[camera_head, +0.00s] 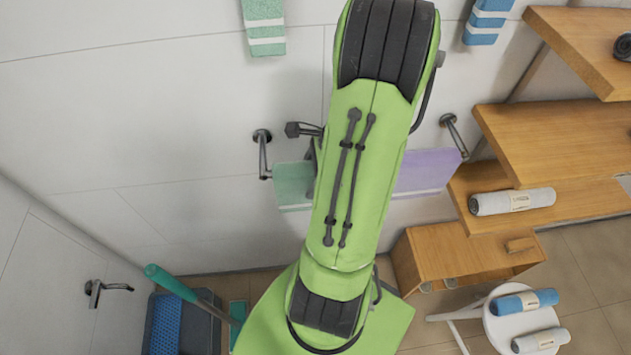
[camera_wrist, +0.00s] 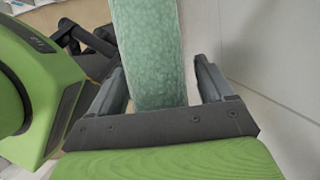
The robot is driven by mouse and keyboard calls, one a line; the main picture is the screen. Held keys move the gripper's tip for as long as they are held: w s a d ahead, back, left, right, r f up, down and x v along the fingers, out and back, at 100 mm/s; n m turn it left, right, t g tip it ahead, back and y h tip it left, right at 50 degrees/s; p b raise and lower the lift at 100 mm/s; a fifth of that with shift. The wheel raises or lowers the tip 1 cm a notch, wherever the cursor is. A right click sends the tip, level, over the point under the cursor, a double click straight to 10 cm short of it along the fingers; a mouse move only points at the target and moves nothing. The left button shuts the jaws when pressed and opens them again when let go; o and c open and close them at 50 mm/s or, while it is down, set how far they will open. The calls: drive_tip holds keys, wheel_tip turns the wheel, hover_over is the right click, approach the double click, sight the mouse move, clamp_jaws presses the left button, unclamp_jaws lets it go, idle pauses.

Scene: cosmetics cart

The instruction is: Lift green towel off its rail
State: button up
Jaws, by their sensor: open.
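The green towel (camera_head: 293,187) hangs on a wall rail (camera_head: 263,155) in the head view, with its right part hidden behind my arm. A purple towel (camera_head: 425,171) hangs to the right of my arm, near the rail's right bracket (camera_head: 451,130). In the wrist view the pale green towel (camera_wrist: 147,40) runs down between the two fingers of my gripper (camera_wrist: 161,72). The gripper is open, with a visible gap between the towel and the right finger. The gap on the left is narrower, and I cannot tell whether that finger touches. My arm hides the gripper in the head view.
A striped green towel (camera_head: 264,28) and a striped blue towel (camera_head: 486,20) hang higher up. Wooden shelves (camera_head: 560,140) stand on the right, with a rolled grey towel (camera_head: 512,201). A white stool (camera_head: 497,325) holds rolled towels. The wall is close behind the rail.

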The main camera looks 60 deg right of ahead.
drive_tip(key=c, duration=1.1)
wheel_tip(320, 180, up, 18)
drive_tip(key=p, duration=0.6)
drive_tip(key=shift+r, duration=0.1)
